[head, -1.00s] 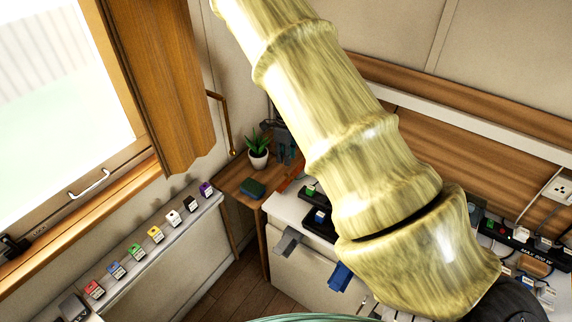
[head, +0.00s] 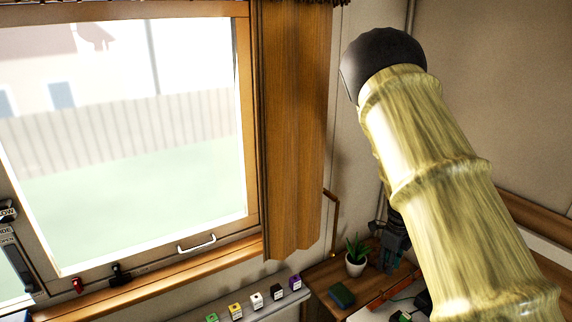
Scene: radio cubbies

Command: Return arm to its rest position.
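My arm, with its yellow-green ribbed links and a dark round joint at its upper end, fills the right side of the head view, rising from the lower right edge. The arm is bent at that joint near the top.
A window (head: 130,130) fills the left, with a wooden sill and a brown curtain (head: 290,130) beside it. Below stand a row of small coloured blocks on a ledge, a potted plant (head: 356,258) and a dark green box (head: 341,294) on a wooden corner shelf (head: 322,275).

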